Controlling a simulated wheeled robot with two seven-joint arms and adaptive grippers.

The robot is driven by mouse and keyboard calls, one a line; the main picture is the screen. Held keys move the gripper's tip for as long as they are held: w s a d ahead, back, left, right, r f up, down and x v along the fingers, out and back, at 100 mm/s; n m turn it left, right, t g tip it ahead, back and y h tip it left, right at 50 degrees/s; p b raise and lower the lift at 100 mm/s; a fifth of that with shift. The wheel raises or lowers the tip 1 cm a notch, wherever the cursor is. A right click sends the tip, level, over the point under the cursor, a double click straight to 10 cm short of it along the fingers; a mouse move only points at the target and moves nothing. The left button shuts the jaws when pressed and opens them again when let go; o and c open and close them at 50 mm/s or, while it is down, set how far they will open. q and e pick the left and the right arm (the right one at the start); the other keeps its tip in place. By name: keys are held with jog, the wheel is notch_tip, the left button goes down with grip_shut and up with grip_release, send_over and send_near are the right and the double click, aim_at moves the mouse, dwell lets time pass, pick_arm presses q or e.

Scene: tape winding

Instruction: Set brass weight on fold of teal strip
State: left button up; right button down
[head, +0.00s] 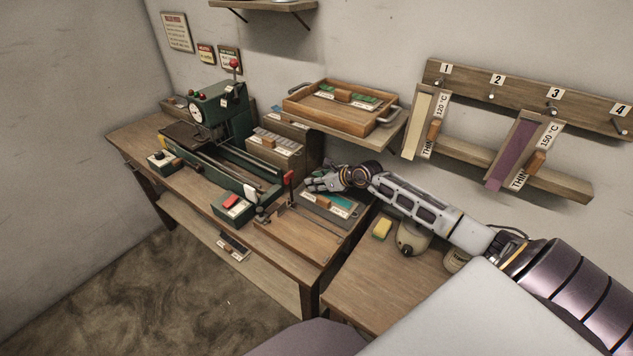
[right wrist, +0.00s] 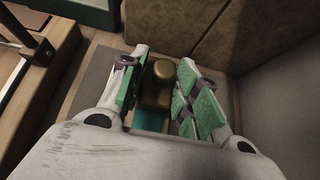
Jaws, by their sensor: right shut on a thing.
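The brass weight (right wrist: 158,86) shows in the right wrist view between the green finger pads of my right gripper (right wrist: 162,88), which is shut on it. A bit of the teal strip (right wrist: 149,121) shows just below the weight in that view. In the head view my right gripper (head: 320,183) is over the grey tray (head: 313,205), and the teal strip (head: 341,202) lies in it beside the fingers. Whether the weight touches the strip, and where the fold is, I cannot tell. My left gripper is not in view.
A green machine (head: 222,120) with a long bed stands to the left on the bench. A red-topped box (head: 233,208) sits at the front. A wooden tray (head: 297,110) rests on a shelf behind. A yellow sponge (head: 382,229) lies on the lower table at right.

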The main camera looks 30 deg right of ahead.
jog(key=c, duration=1.1)
grip_release()
jog(key=shift+o, duration=0.2)
jog(key=shift+s+r, duration=0.1)
jog(key=shift+r, duration=0.15)
jog(key=p+v, duration=0.1)
jog(key=v, duration=1)
jog(key=shift+s+r, duration=0.2)
jog(key=shift+s, duration=0.1)
jog(key=shift+d, duration=0.1)
dwell(1.0)
